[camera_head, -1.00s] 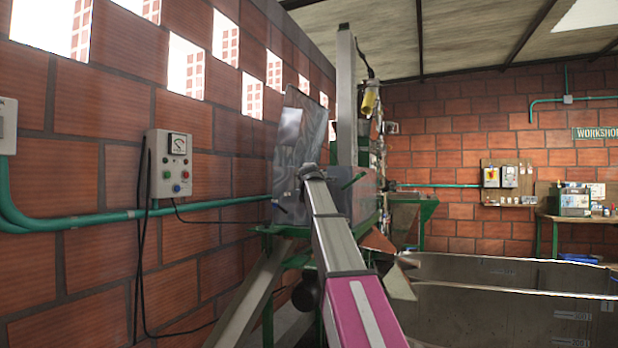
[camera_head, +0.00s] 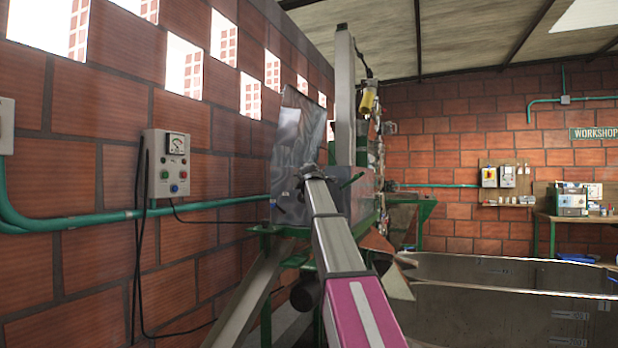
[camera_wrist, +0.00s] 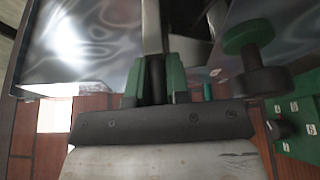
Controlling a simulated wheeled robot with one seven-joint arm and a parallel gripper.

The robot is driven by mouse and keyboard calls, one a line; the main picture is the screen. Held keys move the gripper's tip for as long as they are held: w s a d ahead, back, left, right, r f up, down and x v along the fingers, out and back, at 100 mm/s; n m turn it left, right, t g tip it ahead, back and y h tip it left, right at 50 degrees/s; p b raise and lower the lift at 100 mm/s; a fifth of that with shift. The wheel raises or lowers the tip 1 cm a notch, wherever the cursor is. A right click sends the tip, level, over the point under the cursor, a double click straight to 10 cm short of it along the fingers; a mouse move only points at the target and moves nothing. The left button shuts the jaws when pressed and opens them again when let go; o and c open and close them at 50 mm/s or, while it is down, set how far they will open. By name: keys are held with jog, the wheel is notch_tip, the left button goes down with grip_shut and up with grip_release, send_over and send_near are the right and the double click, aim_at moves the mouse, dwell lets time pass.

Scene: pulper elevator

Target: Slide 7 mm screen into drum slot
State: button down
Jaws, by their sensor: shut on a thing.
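My gripper (camera_head: 311,170) is at the pulper's metal housing (camera_head: 340,195), in front of a raised shiny sheet (camera_head: 299,125). The shiny sheet (camera_wrist: 85,45) shows to the left of the fingers, and a dark opening shows just right of the strip. I cannot tell whether the screen is in the drum slot.
A green knob (camera_wrist: 246,36) and dark cylinder (camera_wrist: 264,80) stand close right of the fingers. A grey control box (camera_head: 167,163) is on the left brick wall. A large tank (camera_head: 500,300) fills the lower right. A workbench (camera_head: 580,218) stands at the back right.

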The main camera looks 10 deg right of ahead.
jog(key=shift+w+d, duration=0.65)
jog(key=shift+w, duration=0.35)
jog(key=shift+w+d, duration=0.7)
jog(key=shift+w, duration=0.3)
jog(key=shift+w+d, duration=0.65)
jog(key=shift+w, duration=0.35)
dwell(0.4)
jog(key=shift+s, duration=0.1)
